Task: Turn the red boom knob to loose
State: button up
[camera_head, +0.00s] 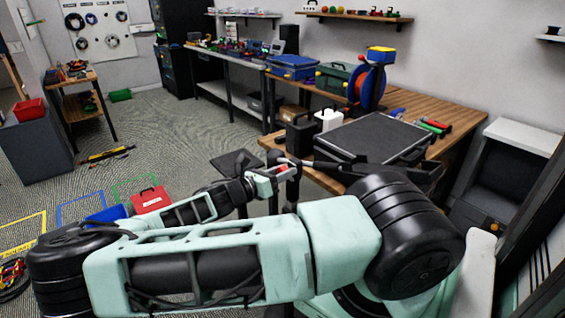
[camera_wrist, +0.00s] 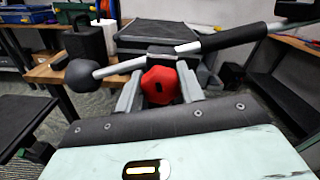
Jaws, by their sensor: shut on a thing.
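My gripper (camera_wrist: 158,90) is shut on the knob, one grey finger at each side. In the head view my gripper (camera_head: 275,172) is by the front of the wooden bench, with a bit of the red knob (camera_head: 283,168) showing. The knob's loose or tight state cannot be read.
A black case (camera_head: 370,138) lies on the wooden bench (camera_head: 440,105) behind the boom. A white container (camera_head: 328,119) and a blue and red reel (camera_head: 368,80) stand near it. A dark flat top (camera_head: 236,163) is left of my gripper. A red box (camera_head: 150,199) lies on the floor.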

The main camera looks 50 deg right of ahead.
jog(key=n+p, duration=0.3)
jog(key=shift+w+r+n+p, duration=0.15)
jog(key=shift+r+n+p, duration=0.05)
jog(key=shift+n+p, duration=0.2)
jog(key=n+p, duration=0.2)
jog(key=n, duration=0.1)
jog(key=shift+f+n, duration=0.15)
jog(key=shift+n, duration=0.15)
jog(key=n+p, duration=0.2)
jog(key=n, duration=0.1)
jog(key=shift+f+n, duration=0.1)
jog(key=shift+n, duration=0.2)
jog(key=shift+f+n+p, duration=0.15)
jog(key=shift+n+p, duration=0.15)
jog(key=shift+n, duration=1.6)
jog(key=o, duration=1)
jog(key=shift+f, duration=0.1)
jog(key=shift+c, duration=0.2)
